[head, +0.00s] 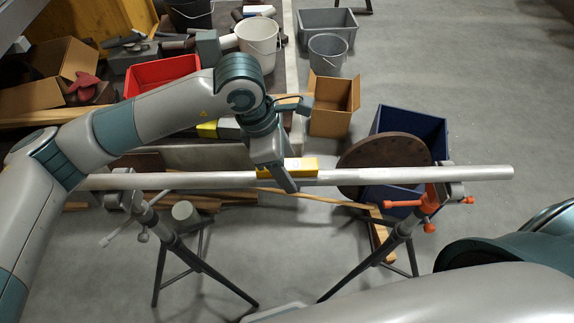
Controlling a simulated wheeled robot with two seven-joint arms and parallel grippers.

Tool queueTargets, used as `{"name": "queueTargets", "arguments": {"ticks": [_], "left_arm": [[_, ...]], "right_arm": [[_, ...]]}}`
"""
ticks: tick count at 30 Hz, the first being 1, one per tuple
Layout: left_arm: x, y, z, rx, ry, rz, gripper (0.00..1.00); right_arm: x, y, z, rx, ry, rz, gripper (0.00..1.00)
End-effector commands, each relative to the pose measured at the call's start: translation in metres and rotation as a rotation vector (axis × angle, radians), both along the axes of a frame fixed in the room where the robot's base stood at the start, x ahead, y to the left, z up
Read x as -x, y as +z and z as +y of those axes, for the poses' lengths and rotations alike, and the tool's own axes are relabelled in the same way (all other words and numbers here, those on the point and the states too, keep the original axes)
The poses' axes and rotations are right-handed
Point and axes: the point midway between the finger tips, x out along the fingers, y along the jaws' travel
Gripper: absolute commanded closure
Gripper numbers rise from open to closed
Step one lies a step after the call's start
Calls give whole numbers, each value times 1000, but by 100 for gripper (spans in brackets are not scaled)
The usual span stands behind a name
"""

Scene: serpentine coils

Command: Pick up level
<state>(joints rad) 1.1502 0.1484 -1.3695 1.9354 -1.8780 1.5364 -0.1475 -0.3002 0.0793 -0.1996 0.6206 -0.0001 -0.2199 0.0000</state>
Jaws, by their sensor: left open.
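The level is a yellow bar (304,166) lying along the top of a long grey metal pipe (430,174). My left gripper (279,174) reaches down over the level from above. One finger shows in front of the level and the pipe and hides part of the level. The other finger is hidden, so I cannot tell whether the gripper touches the level. The left gripper is open. My right gripper is not in view.
Two tripod stands (172,240) hold up the pipe; the right one has orange clamps (430,200). Behind it are a brown round disc (384,151), a blue bin (425,124) and a cardboard box (333,104). The floor at right is clear.

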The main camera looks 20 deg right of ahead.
Motion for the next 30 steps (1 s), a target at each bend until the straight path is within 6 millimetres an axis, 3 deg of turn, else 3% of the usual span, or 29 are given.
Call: {"name": "queueTargets", "arguments": {"ticks": [11, 16, 18, 30], "left_arm": [[0, 0, 0, 0, 0, 0, 43], [0, 0, 0, 0, 0, 0, 84], [0, 1, 0, 0, 0, 0, 93], [-1, 6, 0, 2, -1, -2, 93]], "right_arm": [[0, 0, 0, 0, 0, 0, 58], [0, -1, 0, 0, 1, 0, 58], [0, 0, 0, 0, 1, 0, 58], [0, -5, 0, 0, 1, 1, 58]]}}
